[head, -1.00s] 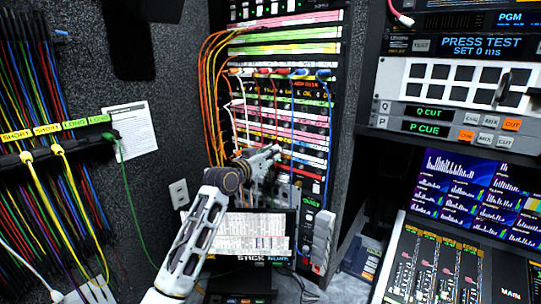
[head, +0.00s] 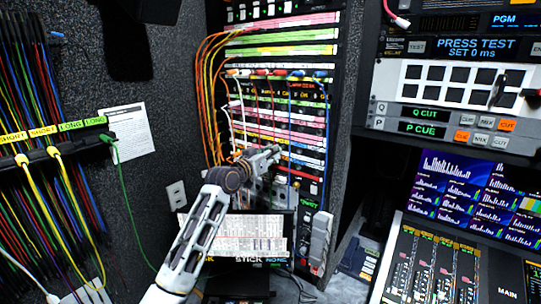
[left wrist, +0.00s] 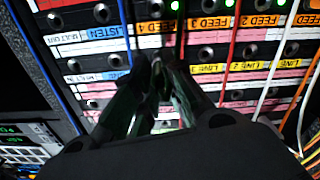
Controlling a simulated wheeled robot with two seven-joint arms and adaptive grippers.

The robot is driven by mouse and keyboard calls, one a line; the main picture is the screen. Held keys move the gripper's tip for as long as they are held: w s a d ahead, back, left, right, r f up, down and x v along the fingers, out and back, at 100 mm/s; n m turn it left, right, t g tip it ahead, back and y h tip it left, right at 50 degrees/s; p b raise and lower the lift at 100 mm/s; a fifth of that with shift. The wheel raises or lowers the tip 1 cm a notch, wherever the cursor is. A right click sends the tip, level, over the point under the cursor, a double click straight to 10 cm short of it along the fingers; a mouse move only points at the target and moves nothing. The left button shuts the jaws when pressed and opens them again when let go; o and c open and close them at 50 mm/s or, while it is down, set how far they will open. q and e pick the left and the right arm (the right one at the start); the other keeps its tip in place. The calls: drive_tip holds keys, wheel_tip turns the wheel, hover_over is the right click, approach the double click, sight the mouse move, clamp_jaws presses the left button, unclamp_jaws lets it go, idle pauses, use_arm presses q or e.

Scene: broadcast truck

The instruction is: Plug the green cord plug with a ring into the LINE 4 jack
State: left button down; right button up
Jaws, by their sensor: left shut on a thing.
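My left gripper (head: 274,153) is at the jack panel (head: 300,136) in the head view, its fingertips close to the panel face. It is shut, and dark green shows between the fingers in the left wrist view (left wrist: 157,85); I take this as the green cord plug, but its ring and tip are hidden. A green cord (head: 124,185) hangs from the cord rack at left and runs down behind my arm. In the left wrist view, labels are upside down; yellow LINE labels (left wrist: 210,68) run along a row beside the fingertips. The LINE 4 jack is not distinguishable; the fingers cover part of that row.
Orange, white, red and blue cords (head: 205,90) are plugged into or hang across the panel. A blue cord (left wrist: 128,30) and a red cord (left wrist: 231,45) pass close to the fingers. A mixing console (head: 450,270) is at right.

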use_arm(q)
drive_tip(key=shift+w+d, duration=0.45)
drive_tip(key=shift+w, duration=0.1)
idle(0.4)
drive_tip(key=c, duration=1.4)
unclamp_jaws()
drive_tip(key=shift+w, duration=0.1)
drive_tip(key=shift+v, duration=6)
drive_tip(key=shift+d, duration=0.1)
